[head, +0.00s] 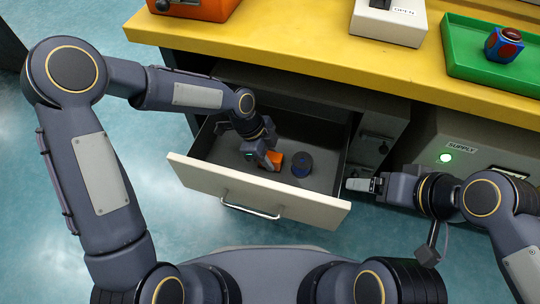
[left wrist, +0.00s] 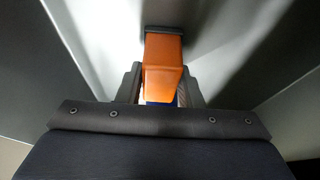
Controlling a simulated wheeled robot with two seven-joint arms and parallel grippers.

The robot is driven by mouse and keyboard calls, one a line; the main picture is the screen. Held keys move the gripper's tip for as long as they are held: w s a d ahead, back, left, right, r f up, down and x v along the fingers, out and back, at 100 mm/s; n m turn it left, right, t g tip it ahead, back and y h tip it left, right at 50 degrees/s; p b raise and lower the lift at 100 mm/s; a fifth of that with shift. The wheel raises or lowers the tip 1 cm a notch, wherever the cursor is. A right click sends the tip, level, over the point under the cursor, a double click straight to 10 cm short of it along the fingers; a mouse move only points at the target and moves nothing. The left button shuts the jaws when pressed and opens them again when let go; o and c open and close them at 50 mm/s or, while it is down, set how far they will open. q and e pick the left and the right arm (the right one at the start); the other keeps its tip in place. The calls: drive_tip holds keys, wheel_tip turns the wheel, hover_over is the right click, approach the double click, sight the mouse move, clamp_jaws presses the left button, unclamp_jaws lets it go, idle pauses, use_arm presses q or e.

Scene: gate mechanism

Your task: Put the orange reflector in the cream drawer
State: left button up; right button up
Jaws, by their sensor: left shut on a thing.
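The cream drawer (head: 250,187) is pulled open below the yellow worktop. The orange reflector (head: 272,161) is inside the drawer, low down between the fingers of my left gripper (head: 268,163). In the left wrist view the orange reflector (left wrist: 164,70) sits between both fingers of my left gripper (left wrist: 163,88), which is shut on it. Whether it touches the drawer floor is hard to tell. My right gripper (head: 362,185) is outside the drawer, by its right front corner; its finger gap is not clear.
A dark blue round object (head: 302,164) stands in the drawer just right of the reflector. A grey supply box (head: 470,145) with a lit green lamp is at the right. On the yellow worktop (head: 290,55) are an orange box (head: 195,8), an OPEN switch box (head: 390,22) and a green tray (head: 470,62).

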sight(270, 155)
use_arm(q)
drive_tip(key=shift+f, duration=0.15)
drive_tip(key=o, duration=1)
drive_tip(key=p+v, duration=0.2)
drive_tip(key=v, duration=0.4)
drive_tip(key=shift+d+p, duration=0.1)
drive_tip(key=shift+p, duration=0.3)
drive_tip(key=w+a+p, duration=0.1)
drive_tip(key=a, duration=0.2)
drive_tip(key=w+a, duration=0.1)
drive_tip(key=a, duration=0.3)
drive_tip(key=w+a+p, duration=0.1)
drive_tip(key=a, duration=0.3)
drive_tip(key=shift+w+a+f+p, duration=0.15)
drive_tip(key=shift+w+f+p, duration=0.1)
drive_tip(key=shift+f+p, duration=0.05)
drive_tip(key=shift+r, duration=0.1)
